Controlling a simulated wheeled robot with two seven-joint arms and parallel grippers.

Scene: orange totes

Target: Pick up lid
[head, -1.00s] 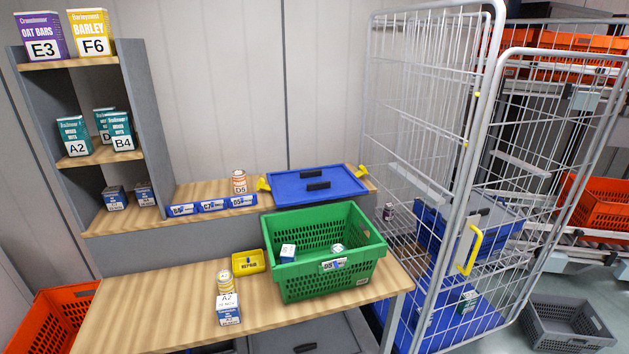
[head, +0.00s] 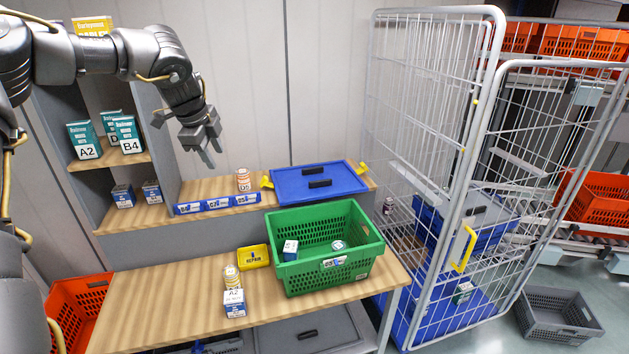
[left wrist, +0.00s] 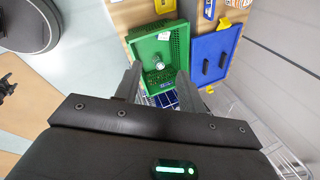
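A blue lid (head: 290,188) with two black handles lies flat on the raised shelf behind the green crate. It also shows in the left wrist view (left wrist: 227,42), right of the crate. My left gripper (head: 212,158) hangs above the shelf, left of the lid and apart from it, pointing down. Its two fingers stand apart in the left wrist view (left wrist: 158,82), with nothing between them. A dark claw-like part at the left edge of the left wrist view may be my right gripper; its state is unclear.
A green crate (head: 300,222) with small items stands on the wooden table (head: 170,300). Yellow pieces (head: 266,182) flank the lid. A wire cage (head: 440,130) rises close on the right.

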